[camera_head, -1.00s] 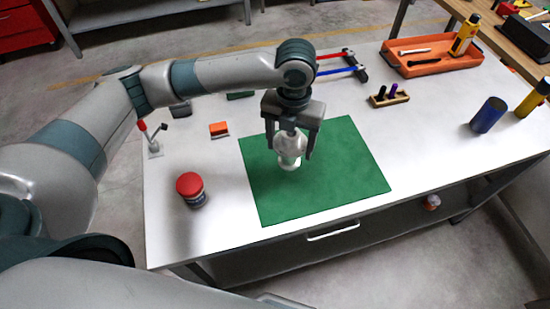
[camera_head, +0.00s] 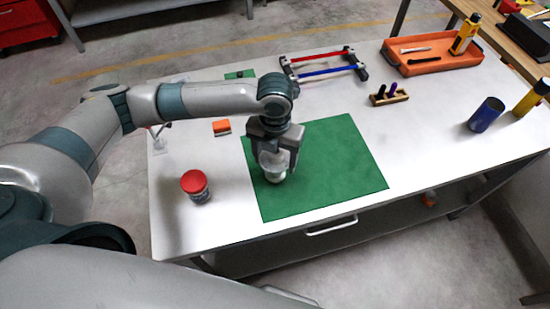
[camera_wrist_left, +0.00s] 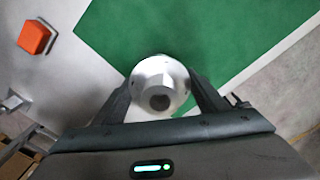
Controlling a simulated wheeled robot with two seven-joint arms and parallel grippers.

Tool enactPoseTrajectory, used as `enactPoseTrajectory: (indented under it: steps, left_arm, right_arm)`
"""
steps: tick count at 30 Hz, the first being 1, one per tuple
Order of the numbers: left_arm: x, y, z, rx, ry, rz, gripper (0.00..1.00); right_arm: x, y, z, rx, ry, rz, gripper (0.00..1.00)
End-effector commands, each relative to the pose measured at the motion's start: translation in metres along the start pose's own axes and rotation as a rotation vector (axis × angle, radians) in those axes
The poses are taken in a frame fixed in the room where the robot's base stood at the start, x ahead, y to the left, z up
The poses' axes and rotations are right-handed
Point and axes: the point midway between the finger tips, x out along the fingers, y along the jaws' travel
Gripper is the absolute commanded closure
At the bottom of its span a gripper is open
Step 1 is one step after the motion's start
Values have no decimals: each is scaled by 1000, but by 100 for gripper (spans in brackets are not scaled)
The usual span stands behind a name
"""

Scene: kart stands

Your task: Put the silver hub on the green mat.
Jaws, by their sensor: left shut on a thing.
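The silver hub (camera_head: 274,173) is a pale, shiny round piece between the fingers of my left gripper (camera_head: 274,166). My left gripper is shut on it, with the fingers pointing down. The hub is over the left part of the green mat (camera_head: 335,165); I cannot tell whether it touches the mat. In the left wrist view the hub (camera_wrist_left: 160,85) shows its round flange and dark central hole between the two fingers, with the green mat (camera_wrist_left: 215,35) behind it. My right gripper is not in view.
A red-lidded jar (camera_head: 195,185) stands left of the mat. An orange block (camera_head: 221,127) lies behind it. A rack with red and blue bars (camera_head: 325,65), a small wooden holder (camera_head: 389,95), an orange tray (camera_head: 430,66) and a blue cylinder (camera_head: 487,115) stand farther right. Most of the mat is bare.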

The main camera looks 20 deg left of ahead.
Motion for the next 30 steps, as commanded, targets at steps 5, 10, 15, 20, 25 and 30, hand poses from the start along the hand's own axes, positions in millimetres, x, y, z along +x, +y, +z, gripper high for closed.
enactPoseTrajectory:
  steps: [5, 10, 15, 20, 25, 30]
  left_arm:
    - [10, 0, 1, -1, -2, 0, 67]
    - [11, 0, 1, 0, -2, -1, 67]
    - [13, 0, 0, 0, -2, 0, 67]
    - [13, 0, 0, 0, -1, 0, 15]
    - [13, 0, 0, 0, -1, 0, 15]
    - [11, 0, 0, 0, -1, 0, 15]
  right_arm:
    - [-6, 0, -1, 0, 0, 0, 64]
    - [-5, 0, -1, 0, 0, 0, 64]
    - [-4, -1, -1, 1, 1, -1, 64]
    - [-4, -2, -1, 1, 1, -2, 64]
    - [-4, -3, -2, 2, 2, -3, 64]
    - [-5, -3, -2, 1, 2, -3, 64]
